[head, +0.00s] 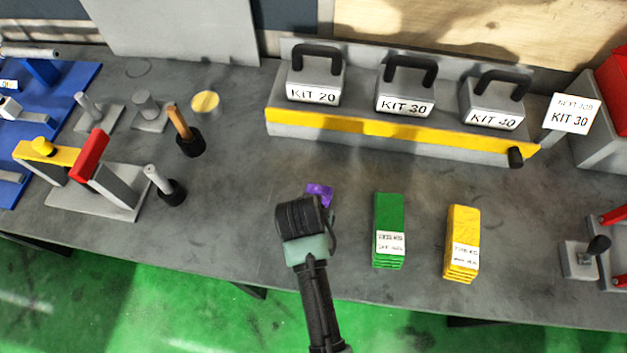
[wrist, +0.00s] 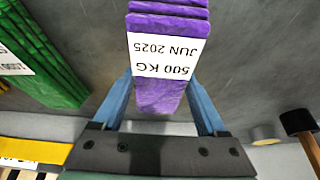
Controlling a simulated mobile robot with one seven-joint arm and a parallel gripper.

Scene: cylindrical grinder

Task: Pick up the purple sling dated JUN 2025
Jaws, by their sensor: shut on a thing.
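The purple sling (wrist: 160,95) stands between the two blue fingers of my gripper (wrist: 160,78) in the wrist view. Its white label reads 500 KG, JUN 2025, upside down in the picture. The fingers are shut on it, one on each side. In the head view only a small part of the purple sling (head: 320,190) shows behind my wrist, which hides the fingers. I cannot tell whether the sling is touching the bench.
A green sling stack (head: 389,220) and a yellow sling stack (head: 463,240) stand to the right. A yellow-edged rack (head: 400,131) with several KIT weights is behind. A hammer-like tool (head: 183,130) and a red-and-grey fixture (head: 98,180) stand left. The bench (head: 240,220) left of my gripper is clear.

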